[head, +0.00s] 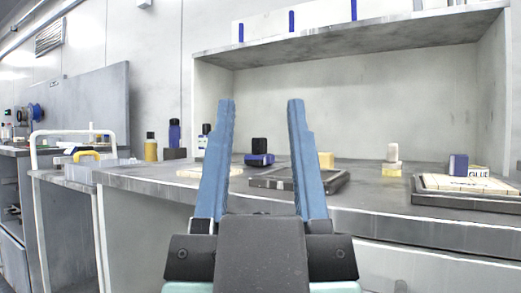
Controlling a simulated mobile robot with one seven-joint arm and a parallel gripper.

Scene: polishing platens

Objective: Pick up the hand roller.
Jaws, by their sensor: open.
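My gripper (261,104) points away from me in the middle of the view, with its two blue fingers apart and nothing visible between them. I cannot tell for sure which object is the hand roller. A small dark object with a blue base (259,158) shows between the fingers, farther off on the bench. A yellow-handled object (86,154) lies at the left, near a white rail. Its full shape is too small to make out.
The grey bench (150,182) runs across the view under a shelf (370,45). A dark flat plate (325,183) lies behind the right finger. Bottles (151,150) stand at the left; a blue box (458,164) and a tiled tray (470,184) are at the right.

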